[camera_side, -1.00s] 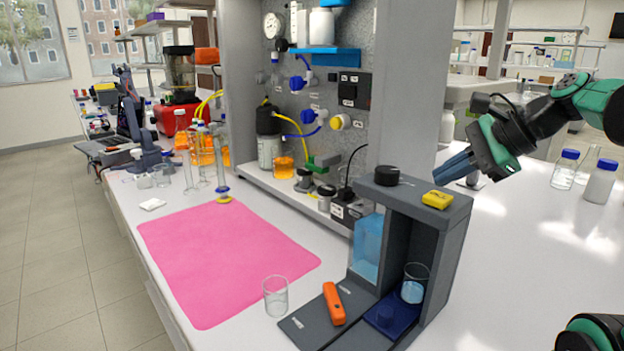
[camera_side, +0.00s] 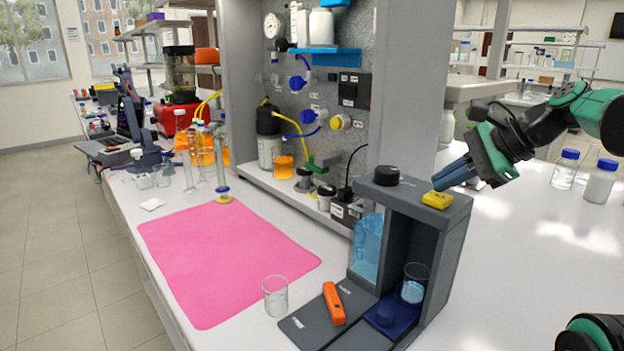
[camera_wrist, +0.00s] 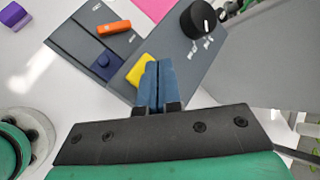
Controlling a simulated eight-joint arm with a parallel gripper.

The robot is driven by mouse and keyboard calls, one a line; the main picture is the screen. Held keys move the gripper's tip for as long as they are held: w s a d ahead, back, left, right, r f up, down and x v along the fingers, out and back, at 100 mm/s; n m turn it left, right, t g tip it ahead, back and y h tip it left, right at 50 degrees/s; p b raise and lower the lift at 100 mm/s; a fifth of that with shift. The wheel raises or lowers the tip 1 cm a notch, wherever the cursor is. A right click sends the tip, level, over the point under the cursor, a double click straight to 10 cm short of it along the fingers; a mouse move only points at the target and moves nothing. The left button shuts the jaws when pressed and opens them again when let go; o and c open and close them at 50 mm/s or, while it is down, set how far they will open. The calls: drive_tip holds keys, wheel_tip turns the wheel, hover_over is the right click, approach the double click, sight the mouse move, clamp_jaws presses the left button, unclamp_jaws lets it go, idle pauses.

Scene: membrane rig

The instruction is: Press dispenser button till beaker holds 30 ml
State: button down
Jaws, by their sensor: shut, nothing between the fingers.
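The grey dispenser (camera_side: 449,255) stands at the front of the bench, with a yellow button (camera_side: 437,200) on its top. The button also shows in the wrist view (camera_wrist: 138,72), beside my fingertips. A beaker (camera_side: 414,283) with some blue liquid stands inside the dispenser's bay; I cannot read its volume. A clear tank (camera_side: 367,245) of blue liquid is on the dispenser's left side. My gripper (camera_side: 438,186) is shut and empty, its blue fingertips right at the button's upper edge. I cannot tell whether they touch it. In the wrist view, my gripper (camera_wrist: 158,68) partly covers the button.
A black knob (camera_side: 387,175) sits on the dispenser top, left of the button. An orange object (camera_side: 333,303) lies on the grey base plate, near a dark blue pad (camera_side: 385,318). An empty beaker (camera_side: 275,296) stands left, by a pink mat (camera_side: 225,260). Bottles (camera_side: 600,182) stand right.

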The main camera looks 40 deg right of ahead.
sight(445, 197)
drive_tip(key=shift+f, duration=0.55)
idle(0.7)
drive_tip(key=shift+r, duration=1)
drive_tip(key=shift+r, duration=0.1)
drive_tip(key=shift+r, duration=2.4)
